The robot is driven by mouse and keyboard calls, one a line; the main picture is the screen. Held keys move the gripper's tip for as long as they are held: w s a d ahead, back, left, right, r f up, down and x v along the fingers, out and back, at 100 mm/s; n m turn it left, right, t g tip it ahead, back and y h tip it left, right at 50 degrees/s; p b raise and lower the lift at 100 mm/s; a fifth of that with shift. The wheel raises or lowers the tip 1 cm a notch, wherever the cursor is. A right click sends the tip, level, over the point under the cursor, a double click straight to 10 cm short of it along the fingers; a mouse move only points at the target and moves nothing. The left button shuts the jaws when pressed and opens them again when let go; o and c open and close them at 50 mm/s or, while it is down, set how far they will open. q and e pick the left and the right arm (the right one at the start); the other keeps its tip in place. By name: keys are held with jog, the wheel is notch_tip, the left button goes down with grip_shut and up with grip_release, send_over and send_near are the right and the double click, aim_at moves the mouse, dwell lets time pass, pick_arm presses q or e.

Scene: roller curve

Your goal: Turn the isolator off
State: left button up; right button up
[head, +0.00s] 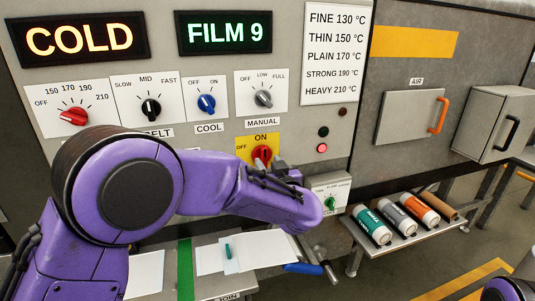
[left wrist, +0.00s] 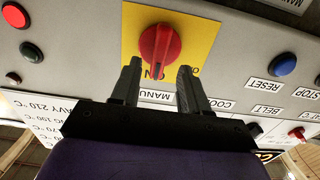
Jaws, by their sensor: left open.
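The isolator is a red rotary knob (head: 261,154) on a yellow plate (head: 243,142) marked OFF at the left and ON at the top. It also shows in the left wrist view as a red knob (left wrist: 160,44), upside down, with its handle lined up towards ON. My left gripper (left wrist: 160,68) is open at the knob, with one dark finger on each side of the handle's end and gaps visible. In the head view my left forearm and wrist hide part of the panel below the isolator. My right gripper is not in view.
Above are a red dial (head: 74,116), a black knob (head: 151,107), a blue COOL knob (head: 207,103) and a grey MANUAL knob (head: 263,98). A small panel with a green knob (head: 330,202) is at lower right. Film rolls (head: 420,207) lie on a side shelf.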

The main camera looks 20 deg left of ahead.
aim_at(265, 158)
pick_arm(q)
jog(key=x, duration=0.3)
jog(key=shift+w+p, duration=0.1)
jog(key=shift+p, duration=0.2)
jog(key=shift+d, duration=0.1)
grip_shut()
